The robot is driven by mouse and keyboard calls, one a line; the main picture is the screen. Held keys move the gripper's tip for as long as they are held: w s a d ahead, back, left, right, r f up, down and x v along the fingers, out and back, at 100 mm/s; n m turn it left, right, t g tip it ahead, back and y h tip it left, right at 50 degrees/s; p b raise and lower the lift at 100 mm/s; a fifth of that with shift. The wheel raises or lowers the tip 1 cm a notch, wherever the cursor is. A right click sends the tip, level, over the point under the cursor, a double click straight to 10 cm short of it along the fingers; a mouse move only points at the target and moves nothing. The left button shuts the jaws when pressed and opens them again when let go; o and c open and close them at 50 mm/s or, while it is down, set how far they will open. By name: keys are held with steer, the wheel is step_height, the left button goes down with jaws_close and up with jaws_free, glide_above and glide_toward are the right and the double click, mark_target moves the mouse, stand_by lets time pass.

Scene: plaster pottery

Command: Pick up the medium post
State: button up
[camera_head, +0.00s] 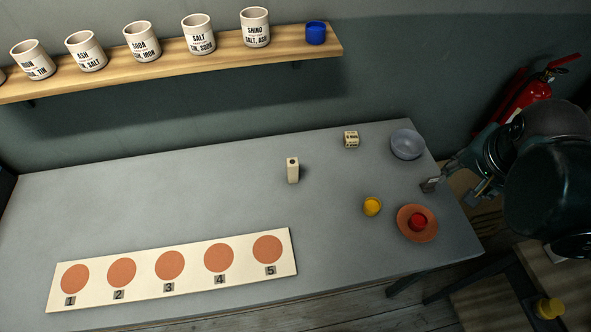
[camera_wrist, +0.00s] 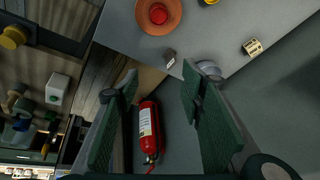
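Several small blocks stand on the grey table, and I cannot tell by their labels which is the medium post. A tall, narrow cream post (camera_head: 293,171) stands upright mid-table. A short cream block (camera_head: 351,139) with dark lettering stands further back; it also shows in the wrist view (camera_wrist: 254,46). A small dark grey block (camera_head: 430,184) with a pale label sits near the right edge, also in the wrist view (camera_wrist: 169,56). My gripper (camera_head: 468,182) is open and empty, just beyond the right table edge. Its two fingers (camera_wrist: 158,85) stand wide apart.
A blue-grey bowl (camera_head: 407,145) stands at the back right. A terracotta saucer (camera_head: 405,231) bears a red cup (camera_head: 418,221); a yellow cup (camera_head: 372,206) is beside it. A numbered board (camera_head: 192,283) lies front left. A fire extinguisher (camera_wrist: 149,130) hangs beyond the table.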

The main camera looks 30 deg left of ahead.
steer(key=w+a+f+m+g, duration=0.1)
steer(key=w+a+f+m, duration=0.15)
steer(key=a, duration=0.95)
steer(key=m+g+h+p, duration=0.1)
steer(key=m+h+p, duration=0.2)
glide_above(292, 162)
steer(key=w+d, duration=0.6)
steer(key=d, duration=0.3)
step_height(292, 162, down, 9)
steer(key=shift+m+h, duration=0.4)
steer(key=shift+m, duration=0.35)
steer(key=s+a+f, duration=0.2)
steer(key=a, duration=0.1)
steer(key=s+a+f, duration=0.2)
steer(key=a, duration=0.1)
steer(key=s+a+f, duration=0.2)
steer(key=a, duration=0.1)
steer(key=shift+s+a, duration=0.15)
steer(key=shift+a, duration=0.1)
steer(key=shift+f, duration=0.15)
steer(key=shift+x, duration=1.2)
steer(key=shift+f, duration=0.1)
